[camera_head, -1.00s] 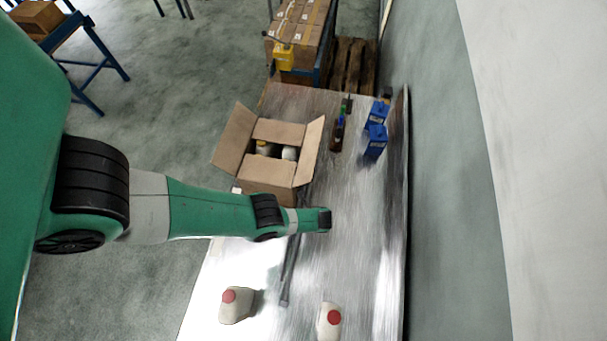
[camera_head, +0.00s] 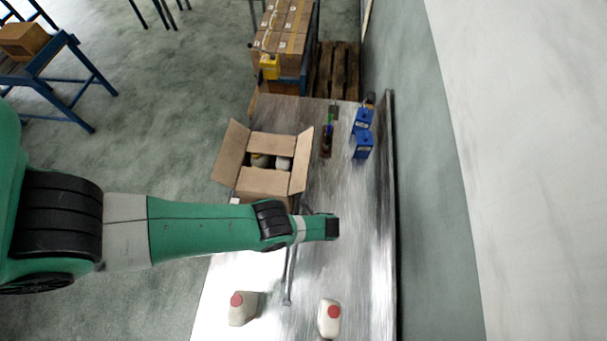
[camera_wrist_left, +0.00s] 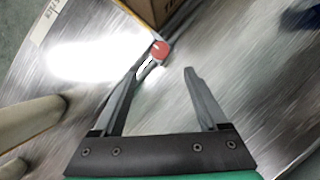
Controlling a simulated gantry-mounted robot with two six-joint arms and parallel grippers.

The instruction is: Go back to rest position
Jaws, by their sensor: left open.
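My left arm reaches in from the left over the table in the head view, and its gripper there is mostly hidden under the wrist. In the left wrist view my left gripper (camera_wrist_left: 163,72) is open, with its two dark fingers apart and nothing held between them. A small red cap (camera_wrist_left: 160,49) with a pale part below it shows just beyond the fingertips. My right gripper is not in view.
An open cardboard box (camera_head: 264,182) with bottles inside stands beyond my arm on the metal table (camera_head: 345,210). Blue containers (camera_head: 363,146) and a dark bottle (camera_head: 326,142) stand farther right. A wall runs along the right. Stacked cartons (camera_head: 282,30) are at the back.

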